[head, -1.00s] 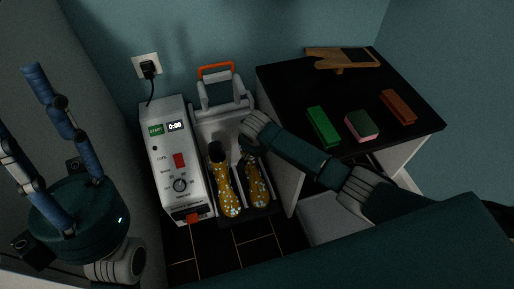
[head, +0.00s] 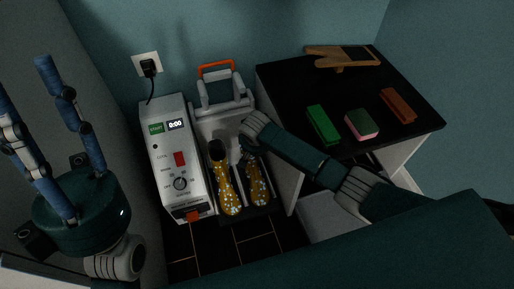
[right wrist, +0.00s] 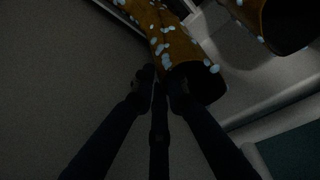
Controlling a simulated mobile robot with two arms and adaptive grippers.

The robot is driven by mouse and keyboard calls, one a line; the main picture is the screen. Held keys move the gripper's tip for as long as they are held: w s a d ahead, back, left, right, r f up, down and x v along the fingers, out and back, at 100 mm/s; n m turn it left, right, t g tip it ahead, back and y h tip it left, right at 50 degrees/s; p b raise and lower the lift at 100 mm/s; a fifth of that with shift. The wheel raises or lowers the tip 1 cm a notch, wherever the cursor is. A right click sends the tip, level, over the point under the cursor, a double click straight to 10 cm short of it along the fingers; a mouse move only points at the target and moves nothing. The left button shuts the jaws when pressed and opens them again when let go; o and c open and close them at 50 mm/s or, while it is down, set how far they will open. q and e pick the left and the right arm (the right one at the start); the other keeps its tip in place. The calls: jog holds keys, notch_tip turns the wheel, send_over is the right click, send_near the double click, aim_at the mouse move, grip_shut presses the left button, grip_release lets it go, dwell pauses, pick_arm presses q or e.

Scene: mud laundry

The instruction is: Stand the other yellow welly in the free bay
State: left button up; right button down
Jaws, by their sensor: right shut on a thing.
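Two yellow wellies with pale dots stand side by side in the boot dryer (head: 225,118). The left welly (head: 227,188) shows its dark opening at the top. The other welly (head: 257,182) is just to its right, its top partly hidden by my right gripper (head: 246,152). In the right wrist view, my right gripper (right wrist: 160,88) is shut on the rim of this welly (right wrist: 165,35); the neighbouring welly (right wrist: 248,12) shows at the top right. I cannot tell whether the held welly's sole bears on the tray. My left gripper (head: 22,78) is open and empty at the far left.
The dryer's control box (head: 170,150) stands left of the wellies, plugged into a wall socket (head: 147,66). A dark-topped cabinet (head: 290,85) close on the right bears a green block (head: 323,125), a pink-and-green block (head: 362,125), a brown block (head: 398,105) and a wooden item (head: 325,54).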

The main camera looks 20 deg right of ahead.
jog(key=c, duration=1.2)
grip_release()
